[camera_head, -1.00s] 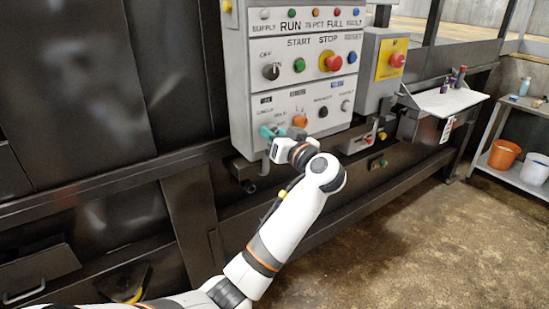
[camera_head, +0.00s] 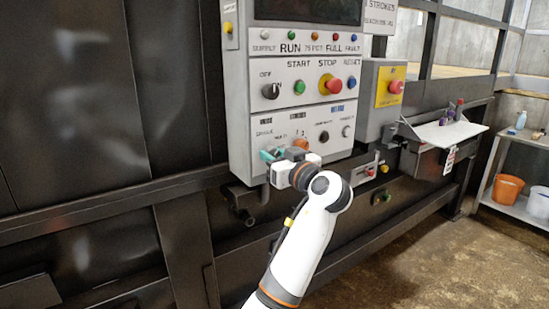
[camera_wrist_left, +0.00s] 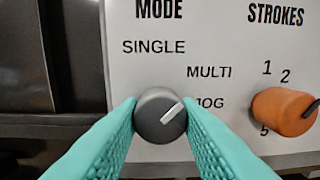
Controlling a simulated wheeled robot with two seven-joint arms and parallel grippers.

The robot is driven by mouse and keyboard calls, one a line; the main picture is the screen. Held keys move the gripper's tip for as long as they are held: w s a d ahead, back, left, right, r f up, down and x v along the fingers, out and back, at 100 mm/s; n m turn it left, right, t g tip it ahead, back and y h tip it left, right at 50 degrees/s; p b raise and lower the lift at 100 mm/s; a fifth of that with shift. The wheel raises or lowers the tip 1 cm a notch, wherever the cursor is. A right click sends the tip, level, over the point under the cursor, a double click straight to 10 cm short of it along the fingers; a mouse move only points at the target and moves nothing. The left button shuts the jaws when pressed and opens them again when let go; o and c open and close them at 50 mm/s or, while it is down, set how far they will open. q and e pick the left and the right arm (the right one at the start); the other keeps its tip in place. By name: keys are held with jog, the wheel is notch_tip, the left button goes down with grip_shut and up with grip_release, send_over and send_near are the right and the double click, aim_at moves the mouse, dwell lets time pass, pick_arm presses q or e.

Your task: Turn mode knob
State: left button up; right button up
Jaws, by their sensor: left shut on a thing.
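The mode knob (camera_wrist_left: 158,115) is a round dark grey knob with a white pointer line, on the light panel under the word MODE in the left wrist view. Its pointer slants up and right, between the MULTI and JOG labels and nearer JOG. My left gripper (camera_wrist_left: 160,125) has its two teal fingers shut on the knob, one on each side. In the head view my left gripper (camera_head: 273,154) is at the panel's lower left and mostly hides the knob. My right gripper is not in view.
The orange strokes knob (camera_wrist_left: 285,111) is close to the right of the mode knob. Above in the head view are the OFF selector (camera_head: 270,91), green start button (camera_head: 299,87) and red stop button (camera_head: 333,86). A shelf (camera_head: 440,134) juts out at right.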

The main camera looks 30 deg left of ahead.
pick_arm(q)
jog(key=o, duration=1)
jog(key=shift+c, duration=0.2)
jog(key=b+v, duration=0.3)
jog(key=v, duration=0.9)
